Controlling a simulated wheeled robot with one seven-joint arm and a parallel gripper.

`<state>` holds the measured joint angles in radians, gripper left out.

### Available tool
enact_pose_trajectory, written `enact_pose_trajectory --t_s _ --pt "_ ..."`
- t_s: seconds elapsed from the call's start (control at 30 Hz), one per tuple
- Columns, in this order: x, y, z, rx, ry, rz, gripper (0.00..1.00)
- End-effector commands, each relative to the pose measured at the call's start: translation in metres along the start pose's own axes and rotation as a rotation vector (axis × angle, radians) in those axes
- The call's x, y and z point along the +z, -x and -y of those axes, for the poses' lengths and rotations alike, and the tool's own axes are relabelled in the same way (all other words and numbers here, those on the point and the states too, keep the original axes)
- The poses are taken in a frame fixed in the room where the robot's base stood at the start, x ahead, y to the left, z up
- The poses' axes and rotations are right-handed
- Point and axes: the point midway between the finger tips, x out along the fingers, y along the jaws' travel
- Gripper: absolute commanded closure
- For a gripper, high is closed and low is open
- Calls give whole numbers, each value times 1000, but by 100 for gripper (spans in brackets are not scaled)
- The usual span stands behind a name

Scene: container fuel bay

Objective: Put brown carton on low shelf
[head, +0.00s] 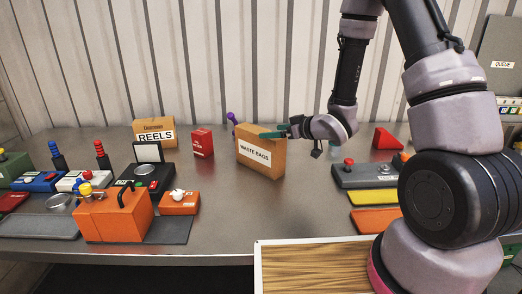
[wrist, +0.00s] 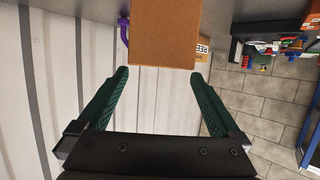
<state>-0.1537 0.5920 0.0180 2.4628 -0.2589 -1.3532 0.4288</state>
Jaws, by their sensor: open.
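A brown carton labelled WASTE-BAGS (head: 260,155) stands upright on the metal bench, near the middle. Its plain brown side fills the top middle of the wrist view (wrist: 165,38). My gripper (head: 275,134) is at the carton's upper right side, level with its top. In the wrist view my gripper's green fingers (wrist: 159,75) are apart, with the carton just beyond and between their tips and nothing held. I cannot tell whether a finger touches it. No low shelf can be made out for certain.
A second brown carton, labelled REELS (head: 155,132), stands farther back left, with a red box (head: 202,143) beside it. An orange case (head: 114,217) and several devices crowd the left. A wood-topped surface (head: 315,268) lies in front of the bench. The bench front centre is clear.

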Motion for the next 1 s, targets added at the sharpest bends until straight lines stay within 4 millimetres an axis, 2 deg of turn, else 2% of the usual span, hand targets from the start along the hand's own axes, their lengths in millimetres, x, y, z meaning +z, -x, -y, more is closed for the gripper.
enact_pose_trajectory --t_s 0.1,0.33,0.6,0.9,0.97,1.0 --pt "0 -18 0 0 1 1 0" --pt "0 -36 0 0 0 1 0" --pt "0 -74 -2 1 0 1 0" --pt "-1 -79 -2 2 0 1 0" --pt "0 -79 -2 2 0 1 23" --pt "-1 -78 -2 2 0 1 38"
